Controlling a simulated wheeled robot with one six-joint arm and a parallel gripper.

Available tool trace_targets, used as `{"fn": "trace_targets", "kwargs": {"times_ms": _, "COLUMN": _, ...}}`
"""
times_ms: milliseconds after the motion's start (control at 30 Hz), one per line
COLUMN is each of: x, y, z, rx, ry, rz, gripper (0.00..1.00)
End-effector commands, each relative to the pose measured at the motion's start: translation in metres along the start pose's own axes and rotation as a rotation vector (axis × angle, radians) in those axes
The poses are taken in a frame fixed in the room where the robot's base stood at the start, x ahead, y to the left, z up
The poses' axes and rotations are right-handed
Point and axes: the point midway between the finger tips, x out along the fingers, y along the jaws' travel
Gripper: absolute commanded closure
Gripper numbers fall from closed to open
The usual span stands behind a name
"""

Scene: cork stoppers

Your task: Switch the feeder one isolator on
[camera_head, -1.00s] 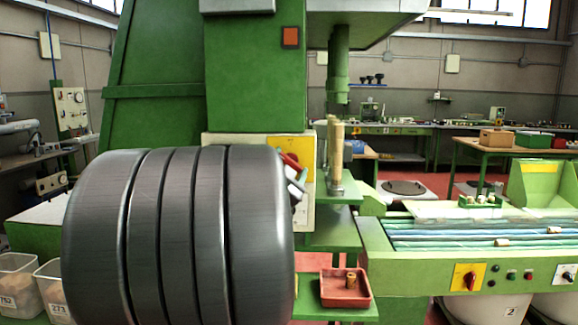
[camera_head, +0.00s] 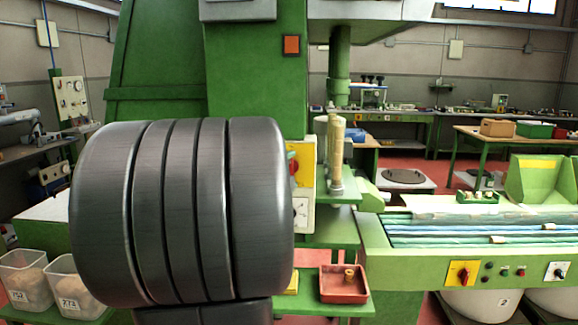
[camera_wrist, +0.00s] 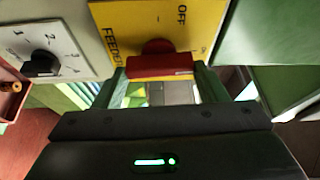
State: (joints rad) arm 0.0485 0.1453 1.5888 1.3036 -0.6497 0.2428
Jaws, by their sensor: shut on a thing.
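The isolator's red handle (camera_wrist: 160,66) sits on a yellow plate (camera_wrist: 125,25) in the wrist view. The plate reads "FEEDER" and "OFF"; its number is cut off. The handle lies level across that picture, with "OFF" above and right of it. My gripper (camera_wrist: 160,80) is shut on the handle, one green finger at each end. In the head view, the yellow plate (camera_head: 308,155) and a sliver of the red handle (camera_head: 294,168) show on the green machine, right of my dark arm. Most of my gripper is hidden there.
A dial (camera_wrist: 42,62) sits beside the plate. Below it in the head view are a red tray (camera_head: 344,288) and a green shelf. Another red switch on yellow (camera_head: 463,273) is on the conveyor front at right. Bins (camera_head: 22,280) stand lower left.

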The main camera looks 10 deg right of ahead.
Motion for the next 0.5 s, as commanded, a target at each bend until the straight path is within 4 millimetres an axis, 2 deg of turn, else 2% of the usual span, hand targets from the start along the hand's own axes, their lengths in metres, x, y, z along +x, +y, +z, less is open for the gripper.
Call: {"fn": "trace_targets", "kwargs": {"times_ms": 500, "x": 0.0002, "y": -0.0001, "z": -0.0003, "rx": 0.084, "ry": 0.0, "rz": 0.034, "gripper": 0.57}}
